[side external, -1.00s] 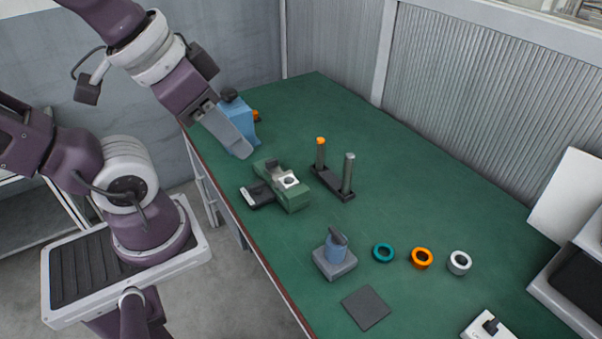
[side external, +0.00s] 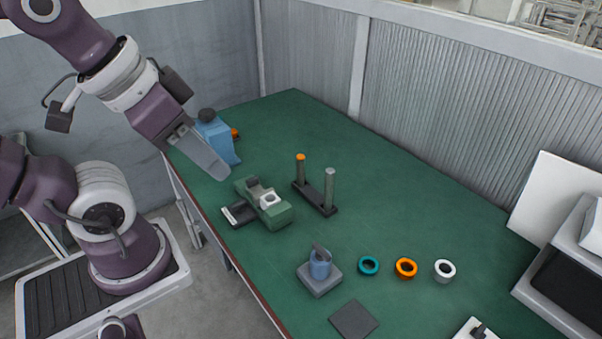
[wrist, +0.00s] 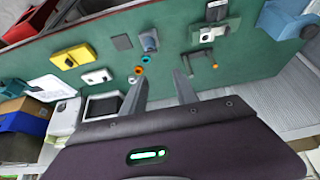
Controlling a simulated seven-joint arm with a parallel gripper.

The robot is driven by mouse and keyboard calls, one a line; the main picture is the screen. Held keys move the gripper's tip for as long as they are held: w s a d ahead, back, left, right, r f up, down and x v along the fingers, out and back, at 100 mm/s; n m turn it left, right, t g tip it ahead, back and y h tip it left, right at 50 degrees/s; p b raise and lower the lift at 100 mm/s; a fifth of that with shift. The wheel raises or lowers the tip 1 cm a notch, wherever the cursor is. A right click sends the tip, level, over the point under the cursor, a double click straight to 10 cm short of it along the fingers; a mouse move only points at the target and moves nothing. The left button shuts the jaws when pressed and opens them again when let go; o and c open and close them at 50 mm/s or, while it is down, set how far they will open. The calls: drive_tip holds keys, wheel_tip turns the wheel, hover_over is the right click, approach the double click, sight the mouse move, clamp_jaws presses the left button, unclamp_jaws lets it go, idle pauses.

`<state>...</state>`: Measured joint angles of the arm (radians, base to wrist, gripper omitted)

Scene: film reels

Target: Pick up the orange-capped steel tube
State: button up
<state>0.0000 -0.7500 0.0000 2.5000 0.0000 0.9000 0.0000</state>
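The orange-capped steel tube (side external: 301,172) stands upright at the far end of a black two-post rack (side external: 316,202) on the green bench. A plain steel tube (side external: 329,187) stands at the rack's near end. In the wrist view the orange cap (wrist: 215,66) shows to the right of my fingers. My gripper (side external: 217,172) hangs above the bench's left edge, left of the rack and well apart from the tube. In the wrist view my gripper (wrist: 160,82) has its two fingers spread with nothing between them.
A green fixture (side external: 278,215) lies between my gripper and the rack. A blue block (side external: 224,143) stands close behind my gripper. Nearer are a grey-blue fixture (side external: 319,282), a dark pad (side external: 354,319), and teal (side external: 369,266), orange (side external: 406,268) and white (side external: 445,271) rings. The bench behind the rack is clear.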

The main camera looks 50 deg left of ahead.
drive_tip(key=shift+o, duration=0.3)
drive_tip(key=shift+o, duration=1.2)
